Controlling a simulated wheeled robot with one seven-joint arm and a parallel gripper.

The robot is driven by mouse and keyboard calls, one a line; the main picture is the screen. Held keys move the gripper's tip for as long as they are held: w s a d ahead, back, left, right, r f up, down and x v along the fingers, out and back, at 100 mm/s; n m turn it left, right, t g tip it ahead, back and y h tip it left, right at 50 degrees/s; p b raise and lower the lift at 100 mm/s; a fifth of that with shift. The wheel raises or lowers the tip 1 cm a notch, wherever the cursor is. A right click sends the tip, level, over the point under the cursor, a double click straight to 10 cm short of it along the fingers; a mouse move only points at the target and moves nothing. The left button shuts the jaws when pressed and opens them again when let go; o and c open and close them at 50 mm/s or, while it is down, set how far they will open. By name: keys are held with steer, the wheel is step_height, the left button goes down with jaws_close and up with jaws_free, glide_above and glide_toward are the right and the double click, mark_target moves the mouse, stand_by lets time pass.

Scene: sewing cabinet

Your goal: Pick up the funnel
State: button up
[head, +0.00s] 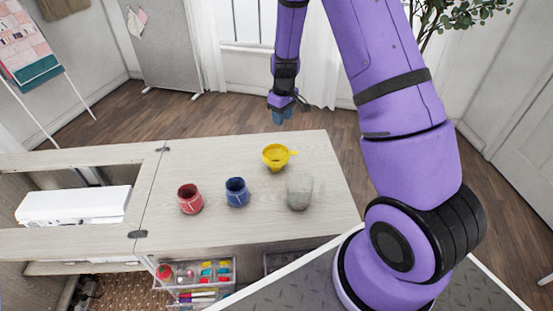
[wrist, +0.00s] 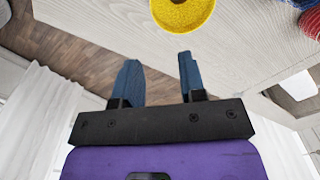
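The yellow funnel (head: 274,157) stands on the wooden cabinet top, wide mouth up, with a small tab handle pointing right. In the wrist view the funnel (wrist: 182,12) is at the top edge, partly cut off, ahead of the fingertips. My gripper (head: 284,116) is beyond the far edge of the cabinet top in the head view, apart from the funnel. In the wrist view my gripper (wrist: 159,58) has its two blue fingers spread with nothing between them.
A red jar (head: 190,199), a blue jar (head: 237,192) and a clear glass jug (head: 299,192) stand in front of the funnel on the cabinet top (head: 240,225). A white sewing machine (head: 72,205) lies in the left recess. A tray of sewing supplies (head: 195,273) sits below the front edge.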

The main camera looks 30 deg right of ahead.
glide_above(283, 151)
step_height(283, 151, down, 8)
steer(key=shift+d+f, duration=0.15)
steer(key=shift+f, duration=3)
jaws_close()
